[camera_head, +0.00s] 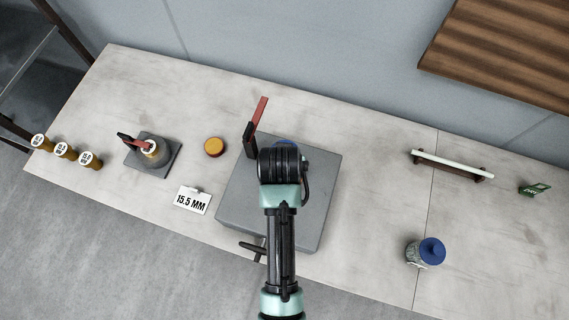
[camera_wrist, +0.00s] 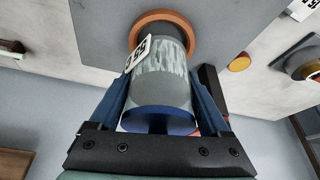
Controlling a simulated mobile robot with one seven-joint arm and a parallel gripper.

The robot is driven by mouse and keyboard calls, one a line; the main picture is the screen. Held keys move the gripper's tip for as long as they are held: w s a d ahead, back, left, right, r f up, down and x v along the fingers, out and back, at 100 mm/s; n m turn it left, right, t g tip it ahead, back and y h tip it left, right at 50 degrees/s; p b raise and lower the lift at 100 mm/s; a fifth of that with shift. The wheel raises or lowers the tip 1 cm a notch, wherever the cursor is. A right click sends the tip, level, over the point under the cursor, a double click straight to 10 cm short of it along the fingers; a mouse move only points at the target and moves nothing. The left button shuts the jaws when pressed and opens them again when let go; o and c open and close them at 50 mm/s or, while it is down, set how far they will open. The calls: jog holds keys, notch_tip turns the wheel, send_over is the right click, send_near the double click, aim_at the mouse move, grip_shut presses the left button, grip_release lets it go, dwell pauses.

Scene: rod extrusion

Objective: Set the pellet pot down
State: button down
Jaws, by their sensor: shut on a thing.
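My gripper (camera_wrist: 158,78) is shut on a pellet pot (camera_wrist: 158,92), a clear cylinder with grey contents, a white label and a blue end towards the palm. Blue fingers flank it. The pot's far end is at an orange ring (camera_wrist: 165,22) on a grey surface; I cannot tell whether it touches. A second pot (camera_head: 425,252) with a blue lid stands on the table at the right.
A red lever (camera_head: 259,113) rises at the block's far left corner. An orange-topped round piece (camera_head: 214,147), a "15.5 MM" sign (camera_head: 192,200) and a dark plate with a fixture (camera_head: 150,165) lie left.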

jog(key=shift+f, duration=1.65)
jog(key=shift+f, duration=0.1)
grip_release()
jog(key=v, duration=1.2)
jog(key=w+r+t, duration=0.3)
jog(key=w+r, duration=0.3)
jog(key=r, duration=0.3)
jog(key=w+r+t, duration=0.4)
jog(key=w+r, duration=0.2)
jog(key=r, duration=0.2)
notch_tip(320, 180, up, 18)
jog(key=w+t, duration=0.3)
jog(key=t, duration=0.3)
jog(key=s+r+t, duration=0.3)
jog(key=s+r, duration=0.1)
jog(key=r, duration=0.4)
jog(key=s+r+t, duration=0.3)
jog(key=s+r, duration=0.1)
jog(key=r, duration=0.5)
jog(key=s+r+t, duration=0.3)
jog(key=s+r, duration=0.1)
jog(key=r, duration=0.5)
jog(key=shift+d+n+t, duration=0.25)
jog(key=shift+n+t, duration=0.15)
jog(key=shift+r, duration=0.15)
